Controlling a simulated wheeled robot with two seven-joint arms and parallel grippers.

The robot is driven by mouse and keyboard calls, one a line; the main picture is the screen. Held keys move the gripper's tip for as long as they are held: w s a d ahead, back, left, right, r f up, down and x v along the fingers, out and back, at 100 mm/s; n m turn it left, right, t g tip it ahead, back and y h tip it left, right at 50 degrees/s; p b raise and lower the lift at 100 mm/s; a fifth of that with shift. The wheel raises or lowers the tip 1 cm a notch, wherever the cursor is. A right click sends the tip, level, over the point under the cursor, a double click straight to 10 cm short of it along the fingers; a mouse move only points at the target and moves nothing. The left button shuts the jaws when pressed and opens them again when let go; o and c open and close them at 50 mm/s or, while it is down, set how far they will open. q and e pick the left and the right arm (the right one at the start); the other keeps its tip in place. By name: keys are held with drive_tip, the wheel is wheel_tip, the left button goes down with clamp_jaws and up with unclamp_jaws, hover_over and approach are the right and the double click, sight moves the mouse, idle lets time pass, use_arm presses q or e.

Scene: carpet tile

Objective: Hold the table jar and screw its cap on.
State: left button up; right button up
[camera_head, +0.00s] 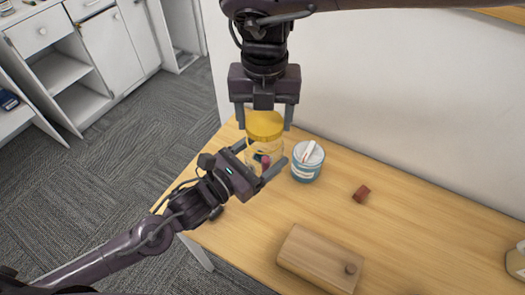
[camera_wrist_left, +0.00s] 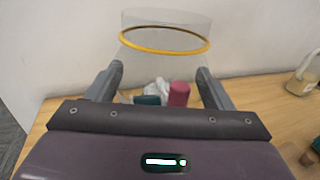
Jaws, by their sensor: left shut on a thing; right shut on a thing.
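The clear glass jar (camera_head: 257,151) stands upright near the far left corner of the wooden table, with small dark and reddish items showing through it. My left gripper (camera_head: 266,153) is shut on the jar's body from the side. The yellow cap (camera_head: 264,123) is at the jar's mouth. My right gripper (camera_head: 264,127) comes down from above and is shut on the cap, one finger on each side. In the left wrist view the jar shows between the fingers with a yellow ring (camera_wrist_left: 165,50) at its upper part. How far the threads are engaged cannot be seen.
A blue-and-white lidded tub (camera_head: 307,172) stands close to the jar's right. A small reddish-brown block (camera_head: 361,194) and a wooden box (camera_head: 300,255) with a knob lie on the table (camera_head: 420,225). A wall rises behind. The table's right middle is clear.

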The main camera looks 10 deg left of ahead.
sight(264, 153)
idle(0.6)
drive_tip(key=shift+f, duration=0.85)
drive_tip(key=shift+f, duration=0.55)
